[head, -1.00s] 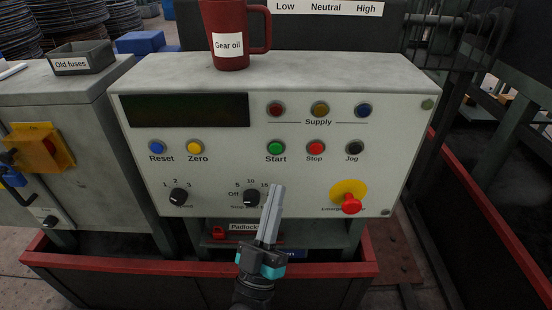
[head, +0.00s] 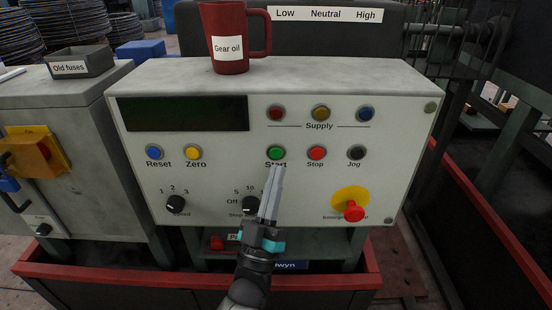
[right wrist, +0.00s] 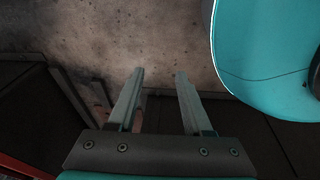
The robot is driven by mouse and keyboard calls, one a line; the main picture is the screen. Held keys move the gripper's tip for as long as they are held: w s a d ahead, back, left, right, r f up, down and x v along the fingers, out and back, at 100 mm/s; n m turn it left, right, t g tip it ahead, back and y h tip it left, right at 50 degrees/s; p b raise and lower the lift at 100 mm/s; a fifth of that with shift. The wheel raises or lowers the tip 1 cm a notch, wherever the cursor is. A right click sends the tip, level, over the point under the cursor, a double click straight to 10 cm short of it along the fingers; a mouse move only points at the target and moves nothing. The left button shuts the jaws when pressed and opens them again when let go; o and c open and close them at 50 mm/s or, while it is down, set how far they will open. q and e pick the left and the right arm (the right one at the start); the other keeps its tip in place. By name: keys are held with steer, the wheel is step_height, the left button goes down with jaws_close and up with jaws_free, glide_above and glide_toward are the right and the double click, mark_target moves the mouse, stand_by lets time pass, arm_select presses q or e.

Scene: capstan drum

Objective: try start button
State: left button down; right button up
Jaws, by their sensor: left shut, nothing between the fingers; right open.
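The green Start button (head: 276,153) sits on the pale control panel (head: 235,175), between the yellow Zero button (head: 193,153) and the red Stop button (head: 316,153). My left gripper (head: 276,170) is shut and empty. Its fingertips show just below the Start button and overlap the Start label in the head view. I cannot tell whether they touch the panel. The button's face is clear of the fingers. My right gripper (right wrist: 157,75) is open and empty in the right wrist view, over bare floor.
A red emergency stop knob (head: 354,211) sticks out at the panel's lower right. A red Gear oil mug (head: 229,48) stands on top of the panel box. Two dark rotary knobs, a blue Reset button (head: 154,152) and the black Jog button (head: 356,153) are nearby.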

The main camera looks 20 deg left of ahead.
mark_target(276, 153)
arm_select(q)
steer(key=shift+w+a+b, duration=0.2)
steer(key=shift+w, duration=0.4)
steer(key=shift+w+a+b, duration=0.15)
steer(key=shift+w, duration=0.45)
arm_select(e)
steer(key=shift+w+a+r, duration=0.5)
steer(key=shift+w+a, duration=0.15)
steer(key=shift+w, duration=0.2)
arm_select(q)
steer(key=shift+w, duration=0.1)
arm_select(e)
steer(key=shift+f, duration=0.1)
arm_select(q)
steer(key=shift+w+a, duration=0.1)
steer(key=shift+w, duration=0.2)
arm_select(e)
steer(key=shift+f, duration=0.1)
steer(key=shift+a, duration=0.15)
